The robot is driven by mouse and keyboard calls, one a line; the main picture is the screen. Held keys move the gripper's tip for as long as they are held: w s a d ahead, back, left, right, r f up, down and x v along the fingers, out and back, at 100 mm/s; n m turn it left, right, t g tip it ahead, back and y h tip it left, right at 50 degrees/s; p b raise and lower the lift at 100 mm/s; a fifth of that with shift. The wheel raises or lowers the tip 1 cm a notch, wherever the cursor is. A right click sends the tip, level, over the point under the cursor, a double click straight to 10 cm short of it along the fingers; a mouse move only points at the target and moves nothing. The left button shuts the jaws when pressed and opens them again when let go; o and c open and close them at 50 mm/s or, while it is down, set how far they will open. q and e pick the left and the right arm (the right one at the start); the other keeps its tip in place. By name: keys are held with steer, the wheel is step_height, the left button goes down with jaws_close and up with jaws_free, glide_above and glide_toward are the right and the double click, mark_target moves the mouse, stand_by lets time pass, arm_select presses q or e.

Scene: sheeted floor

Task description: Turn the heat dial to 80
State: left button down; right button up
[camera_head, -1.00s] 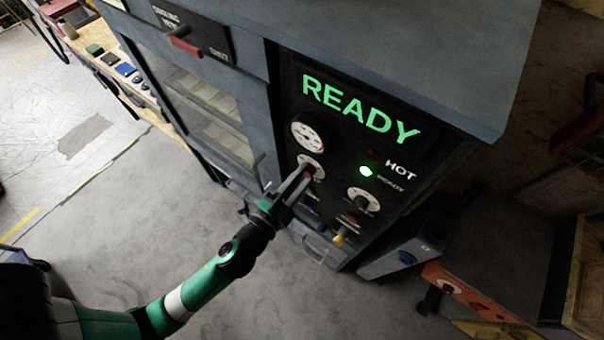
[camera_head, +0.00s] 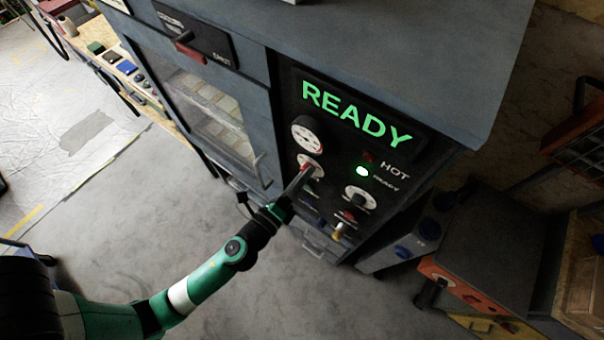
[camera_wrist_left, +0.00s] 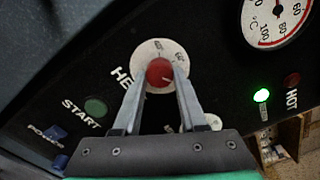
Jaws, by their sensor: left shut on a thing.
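The heat dial is a red knob (camera_wrist_left: 159,72) on a round white scale plate, on the black control panel. It also shows in the head view (camera_head: 311,160), partly covered by my fingers. A "60" mark shows on the plate at the knob's upper right in the wrist view; other marks are too small or hidden. My left gripper (camera_head: 306,173) is shut on the red knob, one finger on each side, as the left wrist view (camera_wrist_left: 160,82) shows. My right gripper is not in view.
A round temperature gauge (camera_wrist_left: 277,20) sits beside the dial. The READY display (camera_head: 356,114) and green lamp (camera_head: 362,171) are lit; the HOT lamp (camera_wrist_left: 292,80) is dark. A green START button (camera_wrist_left: 95,107), another dial (camera_head: 360,197) and a yellow-tipped lever (camera_head: 338,231) are close by.

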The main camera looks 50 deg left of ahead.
arm_select(q)
steer(key=shift+m, duration=0.6)
steer(key=shift+c, duration=2.3)
jaws_free()
steer(key=b+v, duration=0.3)
steer(key=v, duration=0.8)
steer(key=shift+s, duration=0.3)
